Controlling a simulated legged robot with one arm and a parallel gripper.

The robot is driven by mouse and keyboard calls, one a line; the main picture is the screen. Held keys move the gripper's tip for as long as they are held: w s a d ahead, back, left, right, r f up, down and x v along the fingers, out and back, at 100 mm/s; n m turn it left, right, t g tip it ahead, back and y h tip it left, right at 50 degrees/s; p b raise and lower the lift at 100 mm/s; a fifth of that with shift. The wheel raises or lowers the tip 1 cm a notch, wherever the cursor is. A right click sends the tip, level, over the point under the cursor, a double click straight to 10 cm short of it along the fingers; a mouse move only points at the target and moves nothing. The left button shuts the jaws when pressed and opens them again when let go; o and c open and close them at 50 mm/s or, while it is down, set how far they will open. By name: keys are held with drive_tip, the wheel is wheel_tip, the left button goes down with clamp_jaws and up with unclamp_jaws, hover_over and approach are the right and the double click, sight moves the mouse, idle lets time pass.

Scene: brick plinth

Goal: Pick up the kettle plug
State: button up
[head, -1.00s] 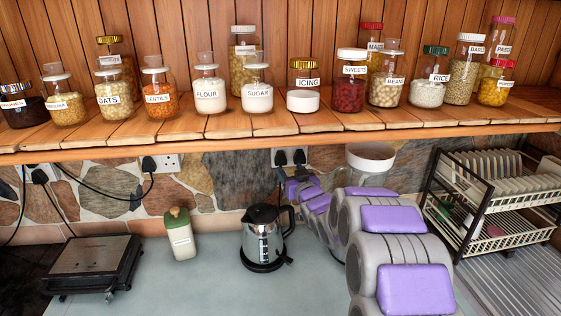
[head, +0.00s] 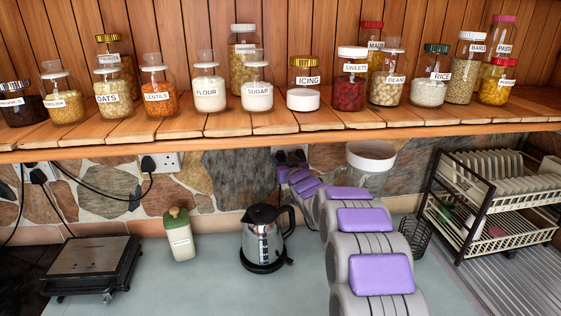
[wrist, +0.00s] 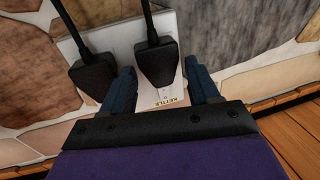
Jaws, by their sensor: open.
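In the wrist view, the kettle plug (wrist: 157,65) is a black plug with a black cable, seated in a white wall socket (wrist: 125,45). The word KETTLE shows on the socket plate below it. My gripper (wrist: 160,70) is open, with one blue finger on each side of this plug; I cannot tell whether either finger touches it. A second black plug (wrist: 92,73) sits to the left, outside the fingers. In the head view, my gripper (head: 283,174) is at the double socket (head: 291,156) under the shelf and partly hides it. The steel kettle (head: 264,238) stands on the counter below.
A wooden shelf (head: 230,122) with several jars overhangs the sockets. A green-lidded jar (head: 180,235), a grill (head: 92,265) and a dish rack (head: 490,200) stand on the counter. A white-rimmed container (head: 371,157) is right of the sockets, behind my arm. Another socket (head: 165,161) is further left.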

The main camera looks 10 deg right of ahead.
drive_tip(key=shift+w+r, duration=0.1)
drive_tip(key=shift+w, duration=0.15)
clamp_jaws()
idle(0.4)
